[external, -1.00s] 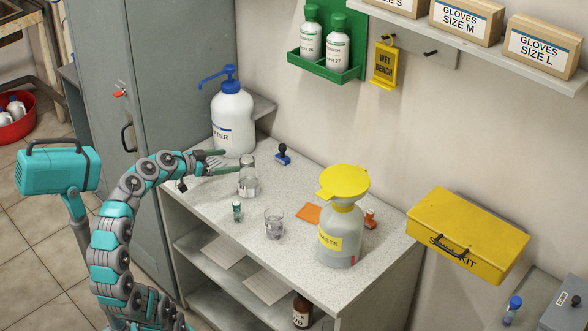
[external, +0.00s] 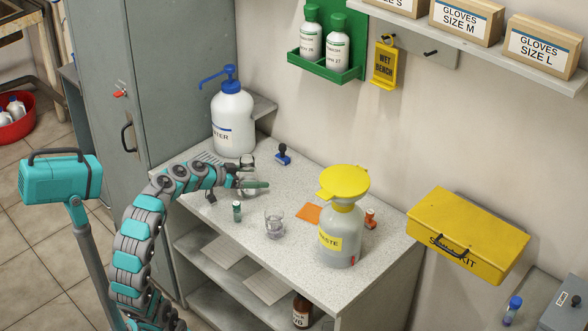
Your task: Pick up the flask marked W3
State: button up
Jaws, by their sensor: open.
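A clear glass flask (external: 247,161) stands on the bench top, in the middle of its left part. Only its neck and a bit of its lower body show, and no W3 mark can be read. My gripper (external: 257,178) is open at the flask, low over the bench. One green-tipped finger passes in front of the flask; the other is mostly hidden. I cannot tell whether the fingers touch the glass.
A large blue-pumped water bottle (external: 233,124) stands behind the flask. A small green-capped vial (external: 237,211), a glass beaker (external: 274,225) and a yellow-topped waste bottle (external: 341,238) stand to the front and right. A blue stamp (external: 283,153) lies behind right.

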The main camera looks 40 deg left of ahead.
jog(key=shift+w+d+f, duration=0.15)
jog(key=shift+w, duration=0.2)
jog(key=c, duration=1.5)
